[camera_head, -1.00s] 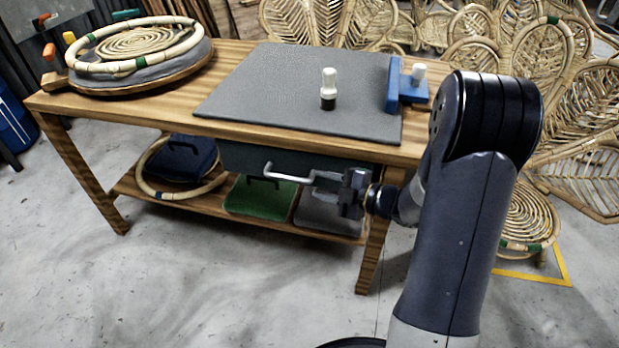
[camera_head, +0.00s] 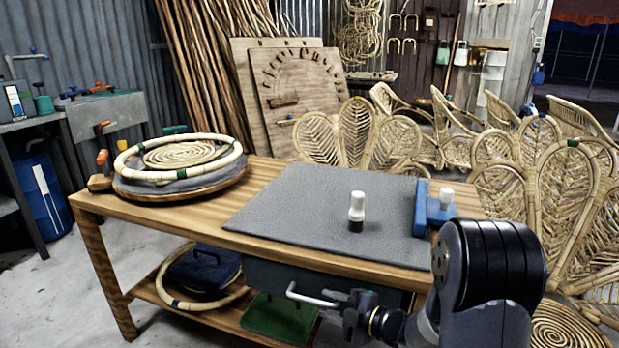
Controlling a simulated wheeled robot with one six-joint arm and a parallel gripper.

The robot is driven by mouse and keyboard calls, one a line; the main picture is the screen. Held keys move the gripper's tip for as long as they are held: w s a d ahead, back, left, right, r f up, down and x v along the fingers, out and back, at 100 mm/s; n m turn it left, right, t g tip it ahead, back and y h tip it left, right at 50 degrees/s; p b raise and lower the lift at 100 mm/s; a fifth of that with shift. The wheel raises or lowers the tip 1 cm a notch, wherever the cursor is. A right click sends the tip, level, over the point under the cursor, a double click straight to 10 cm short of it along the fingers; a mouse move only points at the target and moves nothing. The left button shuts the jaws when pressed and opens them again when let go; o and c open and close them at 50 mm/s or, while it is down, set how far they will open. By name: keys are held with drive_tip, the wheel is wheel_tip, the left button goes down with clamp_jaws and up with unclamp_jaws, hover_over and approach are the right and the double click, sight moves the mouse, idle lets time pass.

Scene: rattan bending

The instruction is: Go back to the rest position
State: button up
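My gripper (camera_head: 352,306) is low in front of the wooden workbench (camera_head: 275,257), at the right end of the silver drawer handle (camera_head: 312,295). I cannot tell whether its fingers are open, shut or touching the handle. The drawer (camera_head: 270,272) under the benchtop looks closed. My arm rises on the right and hides the bench's right front corner.
A grey mat (camera_head: 290,213) on the bench holds a white-topped, dark-based tool (camera_head: 356,212). A blue block fixture (camera_head: 421,208) stands at its right. A rattan ring (camera_head: 215,139) lies on a round board at left. Rattan chair frames (camera_head: 345,140) stand behind. Floor at front left is clear.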

sight(319, 305)
drive_tip(key=b+x, duration=0.1)
drive_tip(key=x, duration=0.4)
drive_tip(key=shift+s, duration=0.6)
drive_tip(key=shift+s+a+r, duration=0.1)
drive_tip(key=shift+s+a, duration=0.05)
drive_tip(key=shift+s, duration=0.35)
